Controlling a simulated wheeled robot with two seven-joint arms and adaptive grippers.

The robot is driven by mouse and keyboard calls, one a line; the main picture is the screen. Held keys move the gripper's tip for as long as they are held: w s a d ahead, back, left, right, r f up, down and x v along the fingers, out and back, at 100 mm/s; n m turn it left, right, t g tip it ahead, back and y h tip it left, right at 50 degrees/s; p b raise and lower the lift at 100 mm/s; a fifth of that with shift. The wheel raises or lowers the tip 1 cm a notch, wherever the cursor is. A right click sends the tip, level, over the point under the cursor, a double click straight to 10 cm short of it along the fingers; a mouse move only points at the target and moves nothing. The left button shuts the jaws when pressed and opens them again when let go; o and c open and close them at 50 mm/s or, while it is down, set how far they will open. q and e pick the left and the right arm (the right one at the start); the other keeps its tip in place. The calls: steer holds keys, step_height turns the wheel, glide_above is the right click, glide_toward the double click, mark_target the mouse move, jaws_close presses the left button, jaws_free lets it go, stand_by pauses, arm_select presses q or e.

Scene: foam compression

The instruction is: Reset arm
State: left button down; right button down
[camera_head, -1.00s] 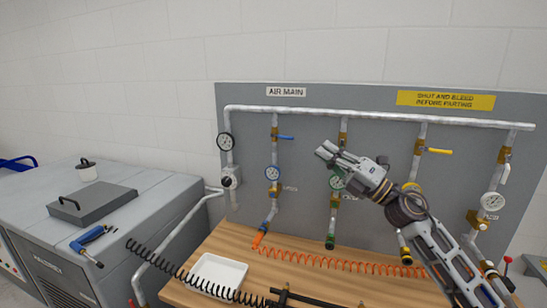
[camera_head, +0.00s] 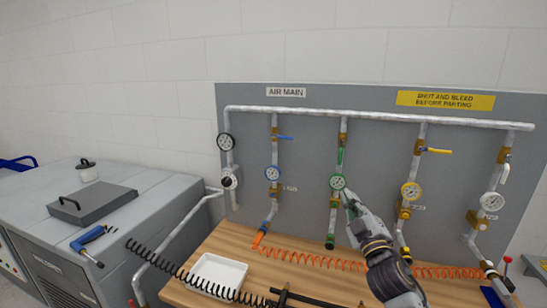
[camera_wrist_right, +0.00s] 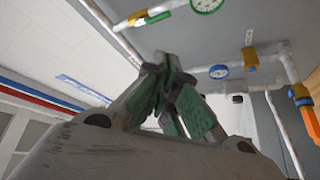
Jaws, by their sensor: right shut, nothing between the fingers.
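My right gripper (camera_head: 350,197) is in front of the pipe board, just right of the green-rimmed gauge (camera_head: 337,182) in the head view. Its arm comes up from the lower right. In the right wrist view the fingers (camera_wrist_right: 165,62) meet at their tips and hold nothing; the green gauge (camera_wrist_right: 207,4) shows at the top edge. I cannot tell whether the gripper touches the pipe. My left gripper is not in view.
The grey board (camera_head: 380,140) carries several pipes with valves and gauges. A wooden bench (camera_head: 225,240) below holds a white tray (camera_head: 219,272), an orange coiled hose (camera_head: 310,260) and a black coiled hose (camera_head: 180,274). A grey cabinet (camera_head: 140,225) stands left.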

steer(key=s+d+f+m+g+h, duration=0.2)
steer(key=s+f+m+g, duration=0.25)
steer(key=f, duration=0.65)
steer(key=s+d+f+m+g+h, duration=0.1)
steer(key=s+f+m+g+h, duration=0.25)
steer(key=f, duration=0.65)
steer(key=s+a+f+m+g+y, duration=0.15)
steer(key=s+f+g, duration=0.45)
steer(key=s, duration=0.6)
steer(key=s+a+f+m+g+y, duration=0.15)
steer(key=s+f+g, duration=0.25)
steer(key=s+f, duration=0.55)
steer(key=s+f+n+g+b, duration=0.1)
steer(key=s+f+b, duration=0.15)
steer(key=f, duration=1.55)
steer(key=s+f+b, duration=0.2)
steer(key=f+b, duration=0.1)
steer(key=f, duration=1.6)
steer(key=s+d+f+b, duration=0.2)
steer(key=s+f, duration=0.9)
steer(key=f, duration=0.1)
steer(key=s+d+f+g+b, duration=0.1)
steer(key=s+d+f+b, duration=0.1)
steer(key=s+f, duration=0.9)
steer(key=shift+s+d+f, duration=0.15)
steer(key=shift+s+f, duration=0.05)
steer(key=shift+f, duration=0.4)
